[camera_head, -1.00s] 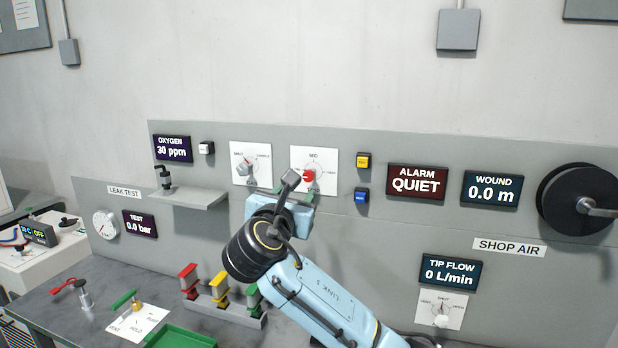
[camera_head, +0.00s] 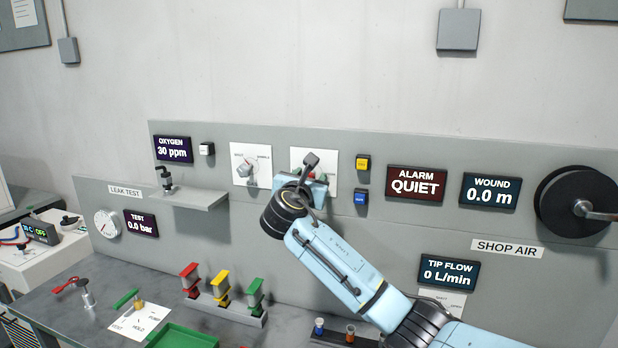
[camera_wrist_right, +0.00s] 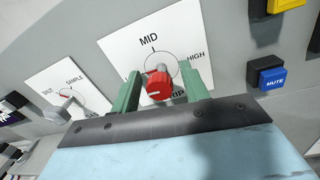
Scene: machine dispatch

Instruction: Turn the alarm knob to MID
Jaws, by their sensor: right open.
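The alarm knob (camera_wrist_right: 158,86) is red and sits on a white dial plate (camera_wrist_right: 125,42) marked MID at the top and HIGH at the right. A word at the lower right is partly covered, and the left label is mostly hidden. In the right wrist view my right gripper (camera_wrist_right: 162,90) is open, with one green finger on each side of the knob. I cannot tell whether either finger touches it. In the head view the right gripper (camera_head: 302,186) covers the knob, and part of its plate (camera_head: 329,181) shows. The ALARM display (camera_head: 416,184) reads QUIET. My left gripper is out of view.
A second dial plate (camera_head: 262,160) with a grey knob is to the left. A yellow button (camera_head: 362,163) and a blue MUTE button (camera_head: 361,197) are close on the right. A small shelf (camera_head: 205,200) juts out at lower left. Coloured levers (camera_head: 223,290) stand on the bench below.

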